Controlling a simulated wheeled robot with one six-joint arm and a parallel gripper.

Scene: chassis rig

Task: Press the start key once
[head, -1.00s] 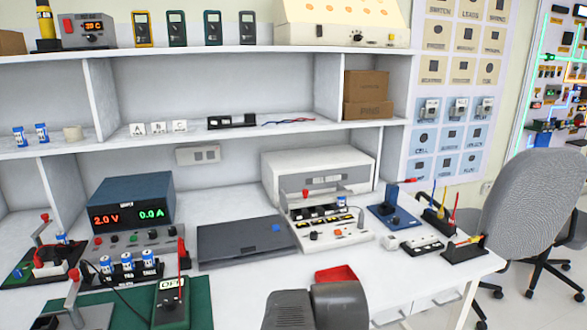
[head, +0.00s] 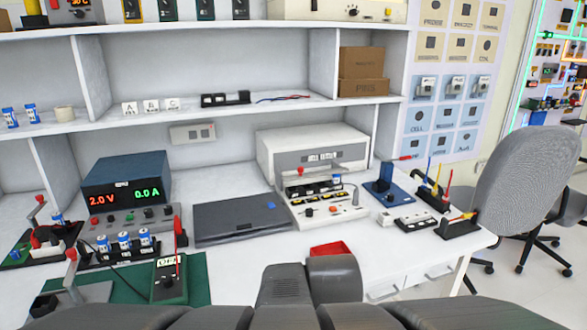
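A white tester (head: 318,146) with a dark label, partly readable as a cell tester, stands at the back of the bench. Its front panel (head: 345,213) has an orange-red button (head: 333,209), a black knob (head: 309,212) and small markings too small to read. I cannot tell which control is the start key. A blue-and-white cell (head: 337,178) and a red-topped part (head: 300,170) sit on the front unit. Grey links of my arm rise at the bottom of the head view, in front of the bench. My gripper's fingers are not visible.
A closed dark laptop-like case (head: 240,219) lies left of the tester. A red tray (head: 330,248) sits in front of it, by my arm. A blue stand (head: 390,188) and black holders (head: 410,219) stand at right. A power supply (head: 125,187) is at left.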

